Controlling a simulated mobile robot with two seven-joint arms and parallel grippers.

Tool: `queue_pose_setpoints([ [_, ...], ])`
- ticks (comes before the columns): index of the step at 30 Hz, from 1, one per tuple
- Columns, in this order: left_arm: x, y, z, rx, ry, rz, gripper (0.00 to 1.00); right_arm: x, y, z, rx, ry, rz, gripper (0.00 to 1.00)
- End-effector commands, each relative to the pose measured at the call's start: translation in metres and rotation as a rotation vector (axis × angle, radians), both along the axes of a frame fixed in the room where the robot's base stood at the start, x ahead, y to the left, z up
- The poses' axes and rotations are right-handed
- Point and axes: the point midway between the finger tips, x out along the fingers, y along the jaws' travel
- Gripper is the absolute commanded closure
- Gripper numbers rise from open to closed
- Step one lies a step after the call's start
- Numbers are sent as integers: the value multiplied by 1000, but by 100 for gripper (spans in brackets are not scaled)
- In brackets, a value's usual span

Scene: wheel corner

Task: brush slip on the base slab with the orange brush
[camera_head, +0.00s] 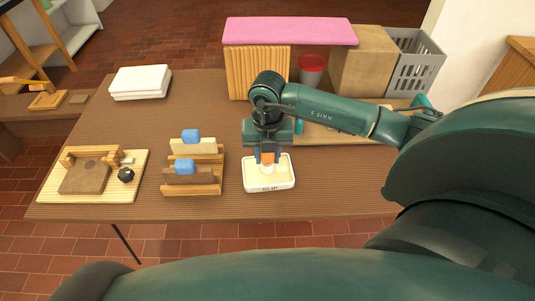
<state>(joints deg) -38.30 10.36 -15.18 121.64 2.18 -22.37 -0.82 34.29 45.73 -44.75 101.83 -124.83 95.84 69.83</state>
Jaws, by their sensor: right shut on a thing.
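My right gripper (267,155) points down over a white dish (270,188) near the front middle of the table. It is shut on the orange brush (267,158), of which only a small orange part shows between the fingers. The brush's lower end is over or in the pale contents of the dish; I cannot tell if it touches them. A brown slab (84,178), which looks like the base slab, lies on a light wooden board (118,193) at the left. My left gripper is not in view.
A wooden rack (205,188) with boards and blue-topped pieces stands between slab and dish. A dark knob (126,174) sits right of the slab. White slabs (140,82) lie at the back left. A pink sheet (290,31), red cup (312,70) and grey crate (415,65) are behind.

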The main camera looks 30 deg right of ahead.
Motion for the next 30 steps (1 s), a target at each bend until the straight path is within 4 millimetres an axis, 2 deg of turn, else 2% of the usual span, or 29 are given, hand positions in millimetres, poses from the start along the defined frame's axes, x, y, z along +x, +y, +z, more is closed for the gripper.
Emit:
queue_pose_setpoints([
  [1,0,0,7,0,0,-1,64,0,0,8,-1,-1,0,92],
  [18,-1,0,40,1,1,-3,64,0,0,53,0,0,-1,92],
  [30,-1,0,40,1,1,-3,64,0,0,54,0,0,0,92],
])
